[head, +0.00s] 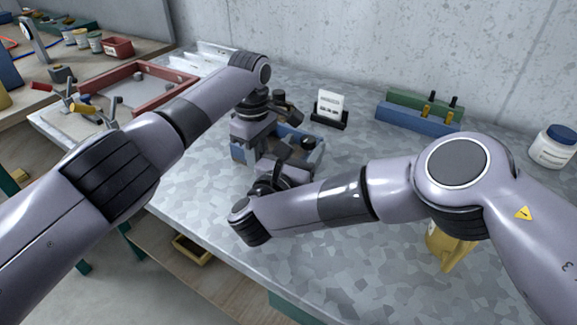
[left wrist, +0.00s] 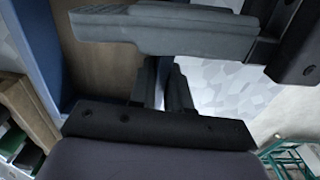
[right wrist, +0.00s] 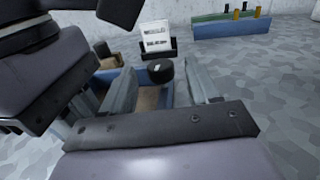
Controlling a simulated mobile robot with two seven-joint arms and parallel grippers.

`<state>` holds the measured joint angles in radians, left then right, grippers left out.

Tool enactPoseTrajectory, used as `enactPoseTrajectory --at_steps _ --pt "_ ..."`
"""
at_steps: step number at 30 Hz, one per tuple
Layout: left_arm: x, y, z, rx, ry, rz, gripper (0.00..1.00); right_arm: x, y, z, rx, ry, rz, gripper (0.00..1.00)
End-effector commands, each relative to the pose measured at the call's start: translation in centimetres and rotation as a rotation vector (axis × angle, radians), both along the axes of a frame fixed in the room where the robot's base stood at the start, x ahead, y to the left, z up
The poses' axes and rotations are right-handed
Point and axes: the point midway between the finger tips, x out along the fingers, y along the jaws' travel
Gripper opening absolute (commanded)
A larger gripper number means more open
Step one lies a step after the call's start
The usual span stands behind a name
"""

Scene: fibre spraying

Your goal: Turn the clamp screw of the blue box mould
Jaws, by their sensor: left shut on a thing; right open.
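The blue box mould (head: 315,158) sits on the grey bench in the head view, partly hidden by both my grippers. Its dark round clamp screw knob (head: 307,143) shows at its right side. In the right wrist view, the knob (right wrist: 160,70) appears between and beyond the fingers of my right gripper (right wrist: 160,88), which is open. I cannot tell whether they touch it. In the left wrist view, my left gripper (left wrist: 163,95) is shut on what looks like a mould wall. The mould's blue side (left wrist: 35,45) and brown inner face also show there. The exact contact is partly hidden.
A white card on a black stand (head: 330,106) stands behind the mould. Green and blue blocks with pegs (head: 418,114) lie at the back. A white jar (head: 553,150) is far right. A yellow object (head: 455,249) is partly behind my right arm. A red-framed tray (head: 150,92) is left.

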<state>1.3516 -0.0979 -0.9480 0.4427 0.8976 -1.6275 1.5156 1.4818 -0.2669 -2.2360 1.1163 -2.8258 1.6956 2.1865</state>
Motion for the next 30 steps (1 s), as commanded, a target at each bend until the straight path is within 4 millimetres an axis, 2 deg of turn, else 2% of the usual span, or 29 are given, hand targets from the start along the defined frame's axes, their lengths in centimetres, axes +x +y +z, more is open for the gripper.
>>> enactPoseTrajectory --at_steps 9,15,21,30 --pt "0.0 0.0 0.1 -0.001 -0.002 0.0 0.0 -6.3 2.6 0.0 0.001 0.002 0.004 0.6" --pt "0.0 0.0 0.1 -0.001 -0.002 0.0 0.0 -8.7 3.5 0.0 0.001 0.002 0.002 0.6" --pt "0.0 0.0 0.1 -0.001 -0.002 0.0 0.0 -9.3 3.7 0.0 0.0 0.0 -0.001 0.6" --pt "0.0 0.0 0.1 0.0 -0.002 0.0 0.0 -9.0 3.5 0.0 -0.011 0.01 -0.007 0.6"
